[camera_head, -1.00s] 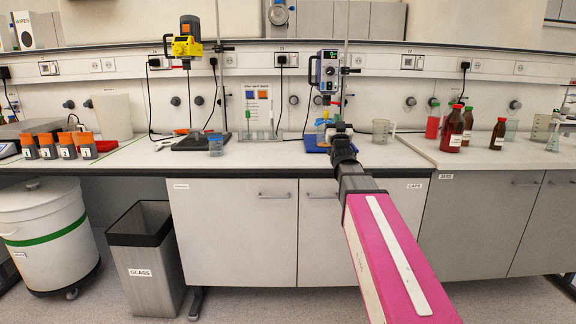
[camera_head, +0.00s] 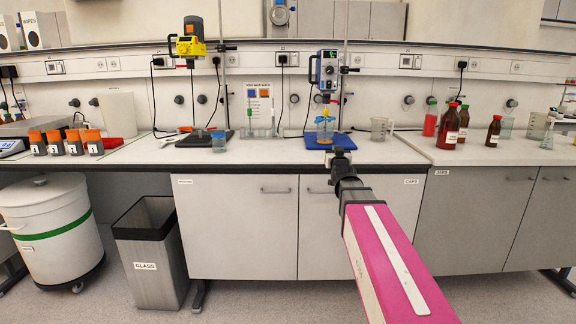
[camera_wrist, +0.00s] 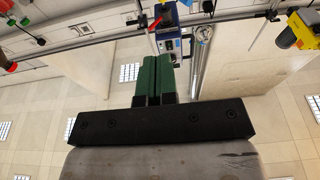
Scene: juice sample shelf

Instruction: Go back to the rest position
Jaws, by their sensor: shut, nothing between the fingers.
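My gripper (camera_head: 339,157) is at the end of my pink arm, in front of the bench's front edge in the head view. In the wrist view its two green fingers (camera_wrist: 159,78) lie side by side, shut with nothing between them. A glass vessel with amber liquid (camera_head: 325,131) stands on the mat under the blue and white stirrer (camera_head: 328,72). My gripper is apart from the vessel.
Orange-capped jars (camera_head: 74,142) stand far left. A waste bin (camera_head: 150,262) and a white drum (camera_head: 55,235) are on the floor.

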